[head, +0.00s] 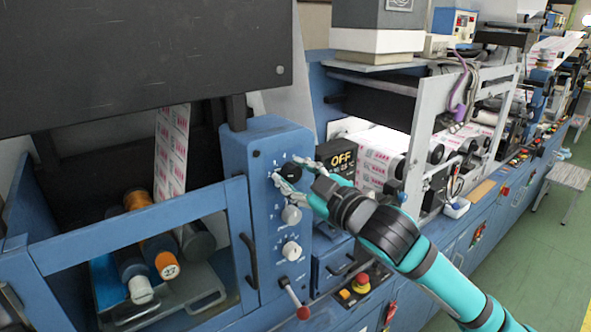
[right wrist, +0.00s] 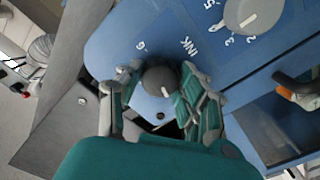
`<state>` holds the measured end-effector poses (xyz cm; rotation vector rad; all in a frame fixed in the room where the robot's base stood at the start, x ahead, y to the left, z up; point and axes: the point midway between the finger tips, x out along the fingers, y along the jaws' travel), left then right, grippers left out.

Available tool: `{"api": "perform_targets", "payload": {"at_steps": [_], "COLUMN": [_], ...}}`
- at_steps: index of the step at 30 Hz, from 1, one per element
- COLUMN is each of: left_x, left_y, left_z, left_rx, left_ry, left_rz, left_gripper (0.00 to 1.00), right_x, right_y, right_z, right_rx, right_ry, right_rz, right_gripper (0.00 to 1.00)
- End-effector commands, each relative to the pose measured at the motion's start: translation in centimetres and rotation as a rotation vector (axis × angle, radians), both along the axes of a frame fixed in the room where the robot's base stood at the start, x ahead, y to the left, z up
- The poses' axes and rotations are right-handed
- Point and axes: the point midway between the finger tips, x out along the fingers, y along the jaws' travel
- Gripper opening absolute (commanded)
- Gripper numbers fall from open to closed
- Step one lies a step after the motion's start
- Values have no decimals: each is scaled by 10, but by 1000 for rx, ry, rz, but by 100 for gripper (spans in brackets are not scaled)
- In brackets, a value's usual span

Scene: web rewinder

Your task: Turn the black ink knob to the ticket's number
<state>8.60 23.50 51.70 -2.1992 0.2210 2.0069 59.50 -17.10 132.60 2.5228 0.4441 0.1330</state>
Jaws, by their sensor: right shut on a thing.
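The black ink knob (head: 291,172) is the top one in a column of knobs on the blue control panel (head: 258,140). My right gripper (head: 290,175) has its fingers on either side of the knob and is shut on it. In the right wrist view, the dark round knob (right wrist: 160,79) sits between the two fingertips of the gripper (right wrist: 158,84), with "INK" lettering beside it. I cannot read where the knob points; fingers cover part of its scale. I cannot make out a ticket. My left gripper is not in view.
Two pale knobs (head: 291,214) (head: 291,250) sit below the black one, above a red-tipped lever (head: 302,312). A red stop button (head: 362,279) is lower right. A blue rail (head: 140,225) crosses the left side.

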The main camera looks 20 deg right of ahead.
Motion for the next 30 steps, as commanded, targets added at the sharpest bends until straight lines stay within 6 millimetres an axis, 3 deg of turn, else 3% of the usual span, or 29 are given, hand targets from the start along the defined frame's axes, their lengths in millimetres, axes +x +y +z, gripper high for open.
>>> {"api": "perform_targets", "payload": {"at_steps": [22, 23, 28, 30], "left_x": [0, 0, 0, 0], "left_y": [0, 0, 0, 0], "left_z": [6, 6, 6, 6], "left_rx": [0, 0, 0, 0], "left_ry": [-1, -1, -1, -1], "left_rz": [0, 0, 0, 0], "left_gripper": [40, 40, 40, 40], "right_x": [0, 0, 0, 0], "right_y": [0, 0, 0, 0], "right_z": [1, 1, 1, 0], "right_rx": [-99, -99, -98, -97], "right_ry": [-39, -39, -37, -37], "right_rz": [0, 0, 0, 0], "right_gripper": [5, 39, 61, 61]}}
